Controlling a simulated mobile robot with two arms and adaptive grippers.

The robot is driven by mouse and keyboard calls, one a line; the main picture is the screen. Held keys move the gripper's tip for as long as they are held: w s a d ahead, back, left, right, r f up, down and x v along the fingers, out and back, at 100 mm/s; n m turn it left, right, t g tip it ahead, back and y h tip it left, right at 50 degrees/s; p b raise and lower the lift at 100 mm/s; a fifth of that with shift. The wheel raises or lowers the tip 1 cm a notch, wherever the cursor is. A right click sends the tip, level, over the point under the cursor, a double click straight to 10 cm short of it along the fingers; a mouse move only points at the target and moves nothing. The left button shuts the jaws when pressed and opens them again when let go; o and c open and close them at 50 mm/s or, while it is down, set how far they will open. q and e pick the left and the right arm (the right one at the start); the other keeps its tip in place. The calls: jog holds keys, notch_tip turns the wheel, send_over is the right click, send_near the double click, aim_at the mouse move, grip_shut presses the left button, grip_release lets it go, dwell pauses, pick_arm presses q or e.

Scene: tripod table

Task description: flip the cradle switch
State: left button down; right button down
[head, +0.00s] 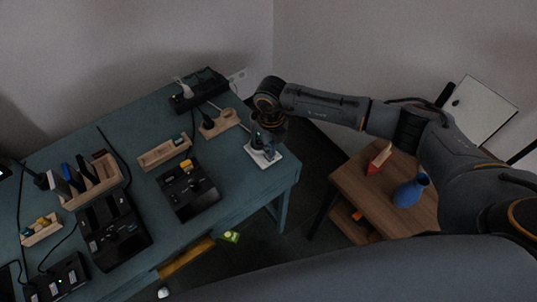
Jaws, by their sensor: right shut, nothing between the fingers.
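My right gripper (267,148) is shut and empty. It points down over a small white plate (275,157) near the right end of the blue-green table. The gripper hides most of what is on the plate. I cannot make out a switch there or tell whether the fingers touch it. A wooden cradle-like stand (222,123) with a dark round piece sits just left of the gripper. I cannot tell which part is the cradle switch or its position. My left gripper is not in view.
The blue-green table (232,190) also carries a black power strip (199,90), a wooden tray (163,154), a black box with a yellow part (187,190), and a larger black device (112,230). A wooden side table (350,182) holds a blue vase (411,190).

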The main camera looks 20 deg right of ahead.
jog(key=shift+f+b, duration=0.85)
jog(key=shift+f, duration=0.15)
dwell(0.8)
jog(key=shift+r, duration=0.1)
jog(key=shift+r+p, duration=2.35)
jog(key=shift+r, duration=1.15)
jog(key=shift+f, duration=0.1)
